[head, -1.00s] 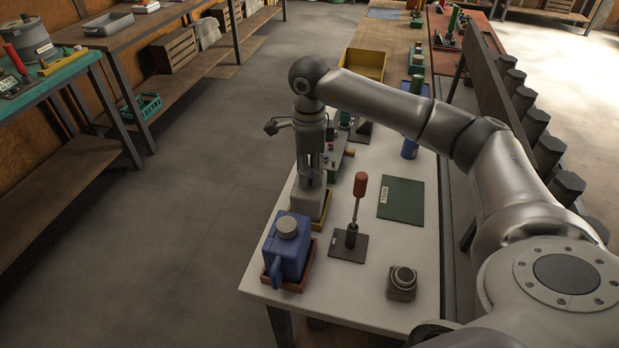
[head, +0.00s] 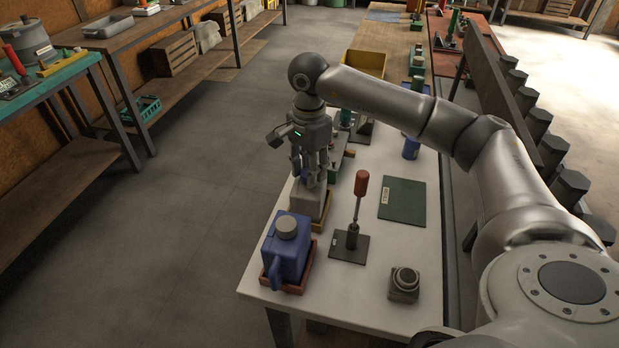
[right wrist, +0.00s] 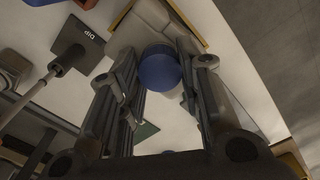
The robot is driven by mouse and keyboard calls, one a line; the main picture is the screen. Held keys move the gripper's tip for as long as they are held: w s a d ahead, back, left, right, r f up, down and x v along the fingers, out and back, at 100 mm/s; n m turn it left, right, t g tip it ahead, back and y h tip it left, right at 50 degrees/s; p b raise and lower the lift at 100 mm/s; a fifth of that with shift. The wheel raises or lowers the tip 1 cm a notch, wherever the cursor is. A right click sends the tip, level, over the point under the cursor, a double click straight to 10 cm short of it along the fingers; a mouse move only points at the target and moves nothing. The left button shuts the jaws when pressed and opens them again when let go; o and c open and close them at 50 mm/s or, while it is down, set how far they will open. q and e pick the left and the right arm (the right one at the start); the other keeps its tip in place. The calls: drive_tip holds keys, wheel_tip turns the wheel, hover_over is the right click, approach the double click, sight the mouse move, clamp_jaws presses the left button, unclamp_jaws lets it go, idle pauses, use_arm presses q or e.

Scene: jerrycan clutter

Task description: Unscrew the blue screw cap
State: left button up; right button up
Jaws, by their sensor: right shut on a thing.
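The blue screw cap (right wrist: 159,70) sits between the two fingers of my right gripper (right wrist: 158,76) in the right wrist view. The cap belongs to a light grey jerrycan (head: 306,202), which stands upright in a yellow tray (head: 325,217) on the white table. In the head view my right gripper (head: 311,172) points straight down over the can, with its fingers closed around the cap. The fingers hide most of the cap there. My left gripper is not in view.
A blue jerrycan (head: 285,255) with a grey cap stands in a red-brown tray (head: 299,288) in front. A red-handled lever (head: 360,184) on a dark plate, a green mat (head: 402,199) and a grey block (head: 404,281) lie to the right. A green item stands behind the gripper.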

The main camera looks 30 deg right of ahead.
drive_tip(key=shift+n, duration=0.4)
drive_tip(key=shift+n+b, duration=0.35)
drive_tip(key=shift+n, duration=1.95)
drive_tip(key=o, duration=0.7)
drive_tip(key=shift+r, duration=0.1)
drive_tip(key=shift+r+p, duration=0.9)
drive_tip(key=shift+r, duration=0.55)
